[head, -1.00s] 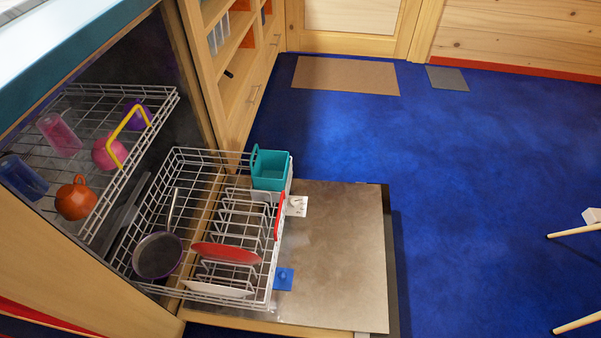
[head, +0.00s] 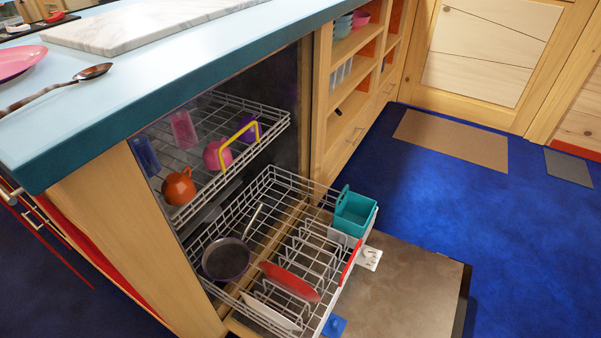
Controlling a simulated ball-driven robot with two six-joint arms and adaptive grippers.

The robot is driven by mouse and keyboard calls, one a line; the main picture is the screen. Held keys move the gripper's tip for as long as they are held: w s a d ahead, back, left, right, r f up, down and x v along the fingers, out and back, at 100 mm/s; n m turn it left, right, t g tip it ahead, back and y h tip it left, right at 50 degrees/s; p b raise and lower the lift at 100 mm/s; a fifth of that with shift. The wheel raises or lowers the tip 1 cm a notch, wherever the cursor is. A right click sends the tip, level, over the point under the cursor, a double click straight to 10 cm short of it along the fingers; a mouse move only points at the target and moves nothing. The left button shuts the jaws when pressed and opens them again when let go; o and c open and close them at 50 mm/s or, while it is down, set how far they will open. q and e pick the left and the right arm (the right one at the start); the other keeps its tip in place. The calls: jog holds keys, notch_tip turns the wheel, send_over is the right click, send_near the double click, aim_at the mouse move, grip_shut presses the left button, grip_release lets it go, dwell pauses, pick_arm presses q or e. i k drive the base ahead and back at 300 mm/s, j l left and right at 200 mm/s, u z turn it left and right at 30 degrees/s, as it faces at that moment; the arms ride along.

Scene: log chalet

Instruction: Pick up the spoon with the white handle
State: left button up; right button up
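A spoon (head: 92,72) lies on the blue countertop (head: 150,80) at the upper left. Its bowl is dark and brownish, and its handle looks dark too, running out past the left edge of the picture. No spoon with a white handle can be made out in the head view. Neither of my grippers is in view.
A pink plate (head: 18,60) and a marble board (head: 150,22) are on the counter. Below, the dishwasher stands open with its lower rack (head: 290,190) pulled out, holding a pan (head: 227,259), a red plate (head: 290,281) and a teal basket (head: 354,212).

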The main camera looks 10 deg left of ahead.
aim_at(91, 73)
jog(key=k+l+u, duration=0.1)
jog(key=u, duration=1.4)
